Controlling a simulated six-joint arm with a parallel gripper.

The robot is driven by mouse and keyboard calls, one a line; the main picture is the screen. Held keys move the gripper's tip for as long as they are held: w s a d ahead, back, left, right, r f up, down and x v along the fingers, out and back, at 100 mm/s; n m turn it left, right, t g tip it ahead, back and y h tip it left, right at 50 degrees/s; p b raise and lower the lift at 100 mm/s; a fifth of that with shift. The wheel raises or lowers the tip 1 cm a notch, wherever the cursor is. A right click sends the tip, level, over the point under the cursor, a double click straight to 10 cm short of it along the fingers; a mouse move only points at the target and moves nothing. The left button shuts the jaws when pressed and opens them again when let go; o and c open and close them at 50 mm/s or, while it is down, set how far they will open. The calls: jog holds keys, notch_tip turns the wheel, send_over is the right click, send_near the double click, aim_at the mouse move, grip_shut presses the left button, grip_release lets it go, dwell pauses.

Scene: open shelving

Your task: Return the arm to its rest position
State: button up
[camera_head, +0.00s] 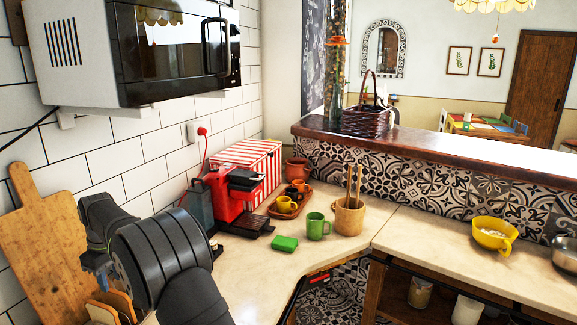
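My dark grey arm (165,255) rises from the bottom edge at the lower left and bends to the left, over the counter corner. Its joints hide part of the counter and of the items behind it. My gripper's fingers do not show, so I cannot see whether they hold anything.
A wooden cutting board (45,240) leans on the wall close left of my arm. A microwave (150,50) hangs above.

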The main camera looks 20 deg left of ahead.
aim_at(113, 290)
jog(key=f, duration=0.6)
jog(key=shift+a, duration=0.4)
jog(key=r, duration=1)
jog(key=shift+s+r, duration=0.1)
jog(key=shift+s, duration=0.1)
jog(key=s+a+r+n, duration=0.1)
jog(key=s+r+n, duration=0.35)
jog(key=s, duration=0.95)
jog(key=s+r+n, duration=0.1)
jog(key=s+r, duration=0.6)
jog(key=s, duration=0.7)
jog(key=shift+g, duration=0.3)
jog(key=f, duration=1)
jog(key=shift+w+a+f, duration=0.1)
jog(key=shift+w+f, duration=0.1)
jog(key=shift+w, duration=0.15)
notch_tip(113, 290, up, 2)
jog(key=shift+w+r, duration=0.1)
jog(key=shift+r, duration=0.1)
